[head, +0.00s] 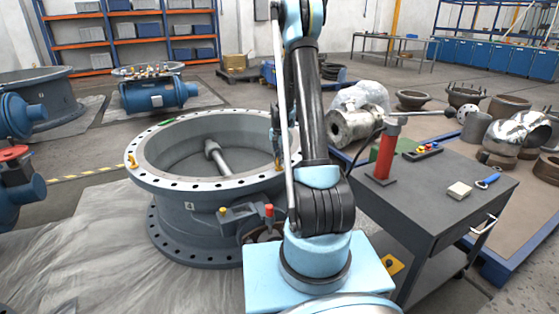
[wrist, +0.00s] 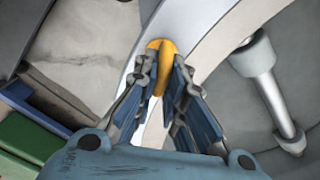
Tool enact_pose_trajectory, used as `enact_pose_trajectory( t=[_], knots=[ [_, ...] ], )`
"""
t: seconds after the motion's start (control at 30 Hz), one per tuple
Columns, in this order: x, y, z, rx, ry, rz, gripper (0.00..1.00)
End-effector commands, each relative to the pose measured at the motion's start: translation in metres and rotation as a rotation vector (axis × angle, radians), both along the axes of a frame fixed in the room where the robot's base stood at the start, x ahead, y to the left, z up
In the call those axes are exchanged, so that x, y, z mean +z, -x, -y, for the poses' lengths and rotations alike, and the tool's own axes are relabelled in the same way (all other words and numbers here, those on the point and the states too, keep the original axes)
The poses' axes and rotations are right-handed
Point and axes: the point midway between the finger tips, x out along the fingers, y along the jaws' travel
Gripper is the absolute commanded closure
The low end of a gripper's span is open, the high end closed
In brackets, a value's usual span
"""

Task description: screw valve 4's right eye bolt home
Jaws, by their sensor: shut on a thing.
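The large blue-grey valve body (head: 190,228) stands upright on the floor sheeting in the head view, its ring flange on top and its bore open. A yellow eye bolt (head: 132,161) stands on the flange's left side. In the wrist view my gripper (wrist: 162,80) is shut on another yellow eye bolt (wrist: 161,52), the right one, at the pale flange rim (wrist: 205,40).
Another blue valve (head: 158,94) stands behind. The valve's shaft (wrist: 265,80) lies inside the bore.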

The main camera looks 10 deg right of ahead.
Motion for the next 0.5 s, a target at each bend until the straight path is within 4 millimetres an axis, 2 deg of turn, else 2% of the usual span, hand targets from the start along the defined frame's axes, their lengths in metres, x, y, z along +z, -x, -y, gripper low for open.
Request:
enact_pose_trajectory(
  t=[0.2,0.5],
  knots=[
    [-0.0002,-0.0012,-0.0003,-0.151,-0.001,0.003,1.00],
    [-0.0002,-0.0006,-0.0004,-0.272,-0.002,0.003,1.00]
  ],
)
